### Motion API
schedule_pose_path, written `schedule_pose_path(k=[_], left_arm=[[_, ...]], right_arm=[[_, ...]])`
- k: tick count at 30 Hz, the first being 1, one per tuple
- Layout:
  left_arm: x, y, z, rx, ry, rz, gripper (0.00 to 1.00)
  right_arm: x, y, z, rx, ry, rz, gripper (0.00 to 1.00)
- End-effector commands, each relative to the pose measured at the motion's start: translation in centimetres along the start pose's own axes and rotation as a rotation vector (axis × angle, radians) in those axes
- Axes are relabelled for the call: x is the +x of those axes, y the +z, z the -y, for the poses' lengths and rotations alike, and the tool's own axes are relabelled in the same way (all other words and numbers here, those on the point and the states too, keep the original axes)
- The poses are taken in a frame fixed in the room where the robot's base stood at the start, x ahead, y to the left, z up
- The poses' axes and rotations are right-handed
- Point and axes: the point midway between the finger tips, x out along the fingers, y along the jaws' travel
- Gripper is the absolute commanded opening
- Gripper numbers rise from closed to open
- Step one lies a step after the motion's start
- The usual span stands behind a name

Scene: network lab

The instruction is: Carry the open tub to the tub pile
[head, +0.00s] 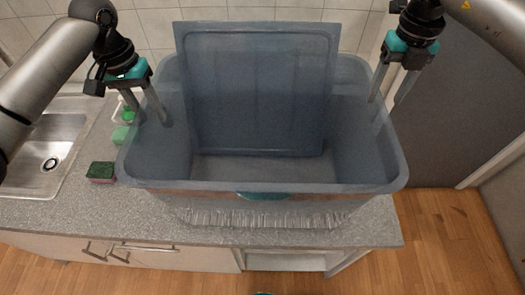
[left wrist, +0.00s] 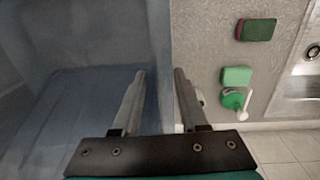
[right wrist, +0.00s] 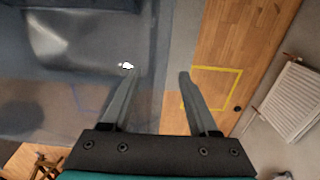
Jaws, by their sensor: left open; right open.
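The open tub (head: 270,172), blue-grey and see-through, stands on the counter and covers much of its width. A flat panel like a lid (head: 260,85) stands upright inside it, rising above the far rim. My left gripper (head: 150,120) is open at the tub's left rim. In the left wrist view (left wrist: 159,72) one finger is over the tub's inside and the other outside, with the wall between. My right gripper (head: 386,101) is open at the right rim. The right wrist view (right wrist: 159,72) shows its fingers likewise either side of the wall. No tub pile shows.
A sink (head: 45,150) is at the left of the counter (head: 90,210). A green-topped sponge (head: 101,171), a green block (left wrist: 236,76) and a green-and-white bottle (left wrist: 234,99) lie near the tub's left side. Right of the counter is wooden floor (head: 455,235) with a yellow outline (right wrist: 238,70).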

Motion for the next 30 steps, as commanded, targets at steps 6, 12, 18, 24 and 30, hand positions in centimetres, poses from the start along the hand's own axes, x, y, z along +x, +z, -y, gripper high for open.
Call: schedule_pose_path(k=[6,12,18,24,30], left_arm=[[2.9,0.1,0.0,0.000,0.000,0.003,0.42],[3.8,0.0,0.0,0.002,0.000,0.001,0.42],[3.8,0.0,0.0,0.001,0.000,0.001,0.42],[3.8,0.0,0.0,0.001,0.001,0.001,0.25],[3.8,0.0,-0.1,0.003,0.002,0.000,0.03]], right_arm=[[2.9,0.0,0.0,0.001,0.000,0.000,0.60],[3.8,0.0,0.0,0.000,0.000,0.000,0.60],[3.8,0.0,0.0,0.000,0.000,0.000,0.60],[3.8,0.0,0.0,0.000,0.000,0.000,0.43],[3.7,0.0,0.0,0.000,0.000,0.000,0.21]])
